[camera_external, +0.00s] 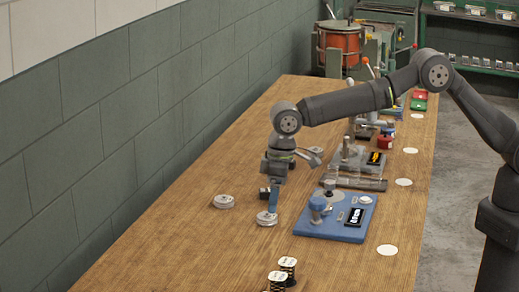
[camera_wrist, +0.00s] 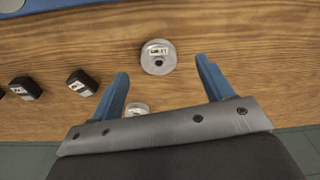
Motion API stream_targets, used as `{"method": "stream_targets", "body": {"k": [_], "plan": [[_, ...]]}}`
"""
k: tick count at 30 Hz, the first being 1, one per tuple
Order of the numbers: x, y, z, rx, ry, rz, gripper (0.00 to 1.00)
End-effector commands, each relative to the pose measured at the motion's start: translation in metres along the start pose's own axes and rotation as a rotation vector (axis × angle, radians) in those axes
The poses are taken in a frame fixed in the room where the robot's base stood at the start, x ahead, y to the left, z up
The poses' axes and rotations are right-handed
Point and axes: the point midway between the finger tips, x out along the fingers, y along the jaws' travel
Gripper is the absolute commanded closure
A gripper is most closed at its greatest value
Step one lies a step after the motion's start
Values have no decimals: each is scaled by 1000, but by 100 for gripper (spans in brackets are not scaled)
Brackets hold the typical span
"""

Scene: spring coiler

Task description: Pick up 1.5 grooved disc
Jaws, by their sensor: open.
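A round grey disc (camera_wrist: 158,64) with a white label and a dark center spot lies on the wooden table, just beyond and between my fingertips in the wrist view. In the external view, this disc (camera_external: 266,219) lies just below my gripper (camera_external: 270,192). A second disc (camera_wrist: 136,108) lies nearer the wall, small in the wrist view and partly hidden by my gripper; it also shows in the external view (camera_external: 223,202). The labels are too small to read for certain. My gripper (camera_wrist: 162,68) has blue fingers spread apart, with nothing between them, above the table.
A blue base with a fixture (camera_external: 340,220) stands right of my gripper. A grey fixture (camera_external: 360,170) stands behind it. A wall (camera_external: 150,110) borders the table.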

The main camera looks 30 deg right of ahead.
Motion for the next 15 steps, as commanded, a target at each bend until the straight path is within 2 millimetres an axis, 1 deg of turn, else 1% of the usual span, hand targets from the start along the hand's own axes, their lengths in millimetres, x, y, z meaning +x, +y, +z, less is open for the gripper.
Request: {"method": "stream_targets", "body": {"k": [5, 10, 12, 15], "plan": [[12, 2, -4, 0, -1, 0, 27], [34, 5, -12, 0, -1, 0, 27], [45, 4, -10, -1, -2, 0, 27], [52, 4, -11, -1, 2, -1, 27]]}}
